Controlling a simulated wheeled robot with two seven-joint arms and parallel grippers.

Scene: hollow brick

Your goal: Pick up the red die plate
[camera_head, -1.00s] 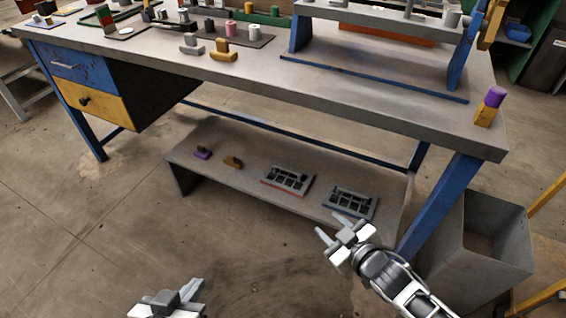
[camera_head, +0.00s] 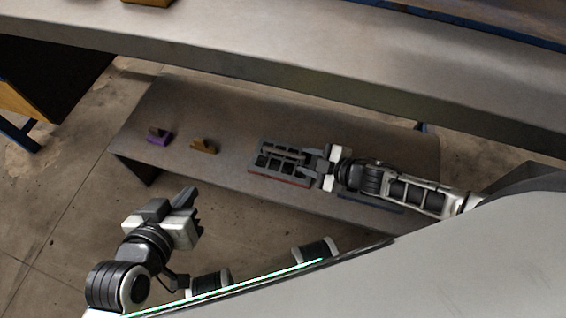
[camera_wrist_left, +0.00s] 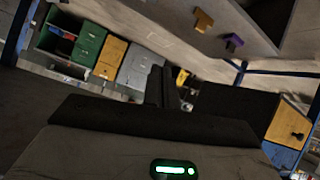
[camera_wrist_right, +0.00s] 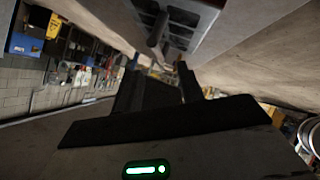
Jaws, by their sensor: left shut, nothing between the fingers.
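The red die plate (camera_head: 279,178), a dark grey grid with a red edge, lies on the low shelf under the bench. My right gripper (camera_head: 314,162) is at the plate's right end, its fingers pointing left along it. In the right wrist view the two fingers (camera_wrist_right: 162,82) stand apart, with the grey plate (camera_wrist_right: 185,20) and its bar just ahead; I cannot tell whether they touch it. My left gripper (camera_head: 188,200) is shut and empty, in front of the shelf. It also shows shut in the left wrist view (camera_wrist_left: 156,75).
A purple piece (camera_head: 160,138) and an orange-brown piece (camera_head: 204,146) stand on the shelf to the left. A blue-edged plate (camera_head: 372,206) is mostly hidden under my right arm. The bench top (camera_head: 300,50) overhangs behind the shelf.

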